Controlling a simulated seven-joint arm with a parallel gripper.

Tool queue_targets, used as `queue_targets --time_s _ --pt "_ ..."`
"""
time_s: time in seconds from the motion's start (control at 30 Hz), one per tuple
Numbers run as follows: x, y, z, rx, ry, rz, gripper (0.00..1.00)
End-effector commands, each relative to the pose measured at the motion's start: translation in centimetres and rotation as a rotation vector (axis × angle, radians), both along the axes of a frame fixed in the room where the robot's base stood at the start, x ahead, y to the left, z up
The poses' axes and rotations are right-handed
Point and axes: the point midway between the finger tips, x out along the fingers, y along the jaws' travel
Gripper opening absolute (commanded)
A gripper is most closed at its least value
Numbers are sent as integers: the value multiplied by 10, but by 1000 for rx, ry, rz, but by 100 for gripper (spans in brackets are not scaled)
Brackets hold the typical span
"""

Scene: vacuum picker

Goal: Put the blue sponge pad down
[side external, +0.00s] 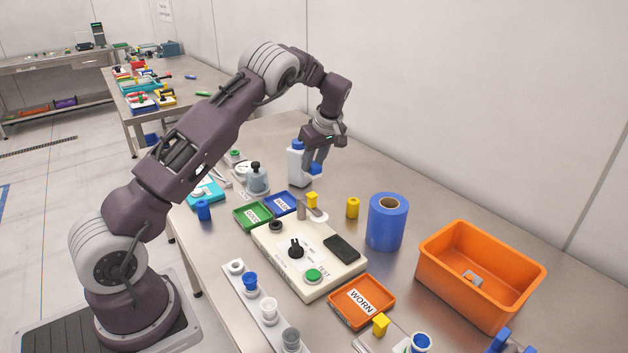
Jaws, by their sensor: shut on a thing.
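My gripper (314,160) points down over the far part of the bench, just right of a white bottle with a blue cap (296,168). It is shut on a small blue piece, which looks like the blue sponge pad (316,169). The pad shows at the fingertips, and the fingers hide part of it. It appears held above the bench top, but I cannot tell how high. From this angle I cannot tell whether the pad touches the bottle.
Below stand a blue tray (271,208), a green tray (243,222) and a cream test box (268,248). Bench is clear behind the roll.

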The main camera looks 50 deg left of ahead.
Motion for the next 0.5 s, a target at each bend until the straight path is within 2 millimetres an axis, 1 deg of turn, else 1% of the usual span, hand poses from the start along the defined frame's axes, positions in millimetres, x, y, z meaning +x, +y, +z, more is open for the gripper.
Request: queue_targets --time_s 0.03,0.1,0.2,0.37,0.47,0.5 --pt "1 0 8 1 -2 -1 0" --pt "0 0 16 0 -1 -1 0" --pt "0 0 20 0 0 -1 0" --pt "0 0 21 0 0 -1 0" --pt "1 0 31 1 -2 -1 0" --pt "1 0 38 1 -2 -1 0"
